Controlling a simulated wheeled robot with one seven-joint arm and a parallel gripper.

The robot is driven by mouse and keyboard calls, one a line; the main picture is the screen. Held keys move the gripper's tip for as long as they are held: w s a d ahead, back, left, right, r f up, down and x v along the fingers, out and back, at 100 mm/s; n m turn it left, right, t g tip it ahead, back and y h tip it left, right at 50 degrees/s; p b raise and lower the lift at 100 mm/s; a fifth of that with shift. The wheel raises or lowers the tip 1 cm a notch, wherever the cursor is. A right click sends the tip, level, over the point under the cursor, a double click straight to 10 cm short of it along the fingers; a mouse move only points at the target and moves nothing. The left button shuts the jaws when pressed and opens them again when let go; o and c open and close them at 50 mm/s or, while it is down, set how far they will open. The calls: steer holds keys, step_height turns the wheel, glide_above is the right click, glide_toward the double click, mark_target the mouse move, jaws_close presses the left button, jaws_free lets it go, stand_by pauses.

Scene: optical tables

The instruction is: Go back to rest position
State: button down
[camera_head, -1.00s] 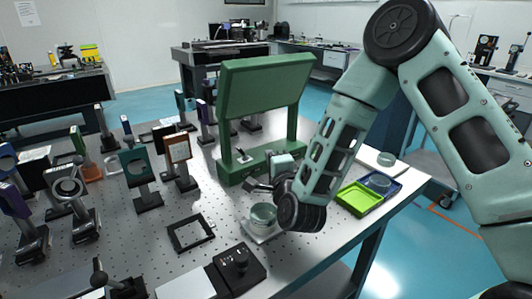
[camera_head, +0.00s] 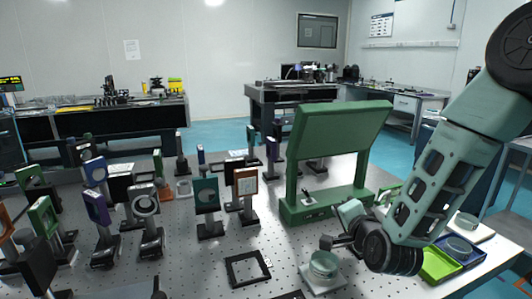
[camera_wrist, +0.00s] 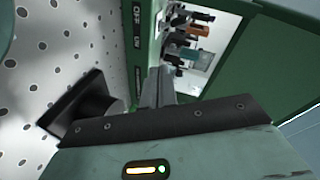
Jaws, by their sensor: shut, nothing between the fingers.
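My gripper (camera_head: 331,241) is low over the optical table (camera_head: 205,270), in front of the green frame-like device (camera_head: 342,130) and close to a glass dish on a pale square base (camera_head: 323,268). Its fingers are shut and empty. A dark slab (camera_wrist: 82,108) beside the fingers is hard to identify. In the head view a small lever (camera_head: 307,196) stands on the device's base, apart from the gripper.
Lens and mirror mounts (camera_head: 148,215) crowd the table's left side. A flat black square frame (camera_head: 248,268) lies in front. A lime tray (camera_head: 440,263) and a blue tray (camera_head: 462,251) lie at the right under my forearm. The air above the table's front is clear.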

steer(key=s+d+n+g, duration=0.4)
steer(key=s+n, duration=0.1)
steer(key=s+d+n+g, duration=0.2)
steer(key=s, duration=0.1)
steer(key=shift+s+d+f+n+g+h, duration=0.2)
steer(key=shift+d+n+g+h, duration=0.15)
steer(key=shift+n+g+h, duration=0.05)
steer(key=s+d+r+n+g+h, duration=0.15)
steer(key=s+d+n+g, duration=0.45)
steer(key=s, duration=0.7)
steer(key=s+a+r+n+g+p, duration=0.1)
steer(key=s+a+r+n+p, duration=0.1)
steer(key=s+a, duration=0.4)
steer(key=s+a+r+n+g+p, duration=0.1)
steer(key=s+a, duration=0.5)
steer(key=a, duration=0.6)
step_height(320, 180, up, 4)
steer(key=n+y+p, duration=0.1)
steer(key=n, duration=0.1)
steer(key=shift+s+f+n, duration=0.2)
steer(key=shift+s+n, duration=0.1)
steer(key=shift+s, duration=0.05)
